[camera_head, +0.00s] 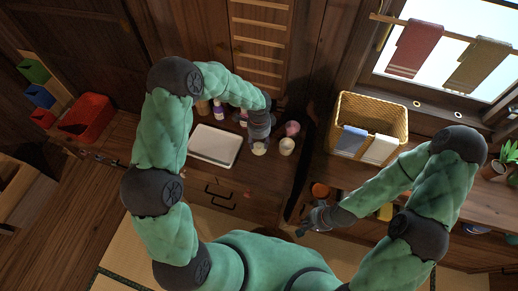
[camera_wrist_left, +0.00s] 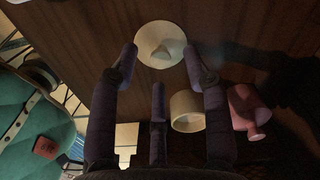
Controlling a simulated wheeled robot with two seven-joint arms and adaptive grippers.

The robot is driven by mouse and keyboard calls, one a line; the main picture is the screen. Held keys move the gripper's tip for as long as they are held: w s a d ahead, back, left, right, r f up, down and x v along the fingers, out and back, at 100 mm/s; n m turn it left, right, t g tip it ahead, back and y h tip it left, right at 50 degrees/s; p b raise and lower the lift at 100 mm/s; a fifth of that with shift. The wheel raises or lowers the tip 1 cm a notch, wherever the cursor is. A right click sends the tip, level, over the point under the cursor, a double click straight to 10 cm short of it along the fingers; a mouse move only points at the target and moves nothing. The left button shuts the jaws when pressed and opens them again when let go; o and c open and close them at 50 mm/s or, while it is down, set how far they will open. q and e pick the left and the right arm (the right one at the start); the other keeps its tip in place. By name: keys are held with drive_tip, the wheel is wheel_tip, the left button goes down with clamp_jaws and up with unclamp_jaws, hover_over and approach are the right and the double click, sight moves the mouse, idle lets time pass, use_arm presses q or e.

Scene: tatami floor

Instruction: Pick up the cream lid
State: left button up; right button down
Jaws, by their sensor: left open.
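The cream lid (camera_head: 259,149) lies on the dark wooden counter. In the left wrist view the lid (camera_wrist_left: 161,36) is round, with a small knob in its middle. My left gripper (camera_head: 259,139) is over the lid in the head view. In the left wrist view my left gripper (camera_wrist_left: 161,62) is open, its two outer fingertips spread on either side of the lid's lower edge, holding nothing. Whether they touch the lid I cannot tell. My right gripper (camera_head: 305,229) is low near the counter front, small and dark; its fingers are unclear.
A white tray (camera_head: 215,161) lies to the left, with several small bottles behind. A wicker basket (camera_head: 373,112) is on the right counter, and a red bin (camera_head: 88,117) is far left.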

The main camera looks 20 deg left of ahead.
use_arm(q)
wheel_tip(320, 180, down, 3)
drive_tip(key=shift+r, duration=0.2)
drive_tip(key=shift+c, duration=0.3)
clamp_jaws()
drive_tip(key=shift+r, duration=0.2)
